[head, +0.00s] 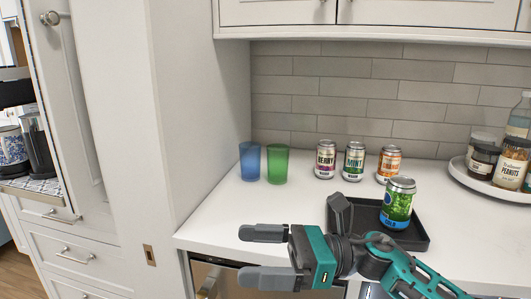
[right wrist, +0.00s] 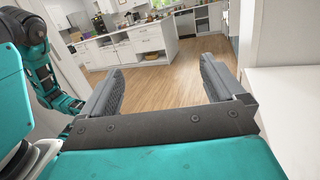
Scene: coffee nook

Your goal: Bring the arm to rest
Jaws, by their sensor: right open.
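My right gripper (head: 264,256) is at the front edge of the white counter (head: 225,213) in the head view. Its two grey fingers point left, spread apart with nothing between them. The right wrist view also shows the open, empty fingers (right wrist: 165,85), with wooden floor and a far kitchen beyond. My right arm comes in from the lower right, in front of the black tray (head: 415,243). My left gripper is not in the head view. Teal parts of my other arm (right wrist: 45,75) show at the left of the right wrist view, but I cannot make out its fingers there.
A green and blue can (head: 398,205) stands on the tray, close behind my right arm. Behind are a blue cup (head: 249,163), a green cup (head: 277,164) and three cans (head: 353,161). A round white tray (head: 485,184) holds jars at right. A tall cabinet (head: 195,120) bounds the left.

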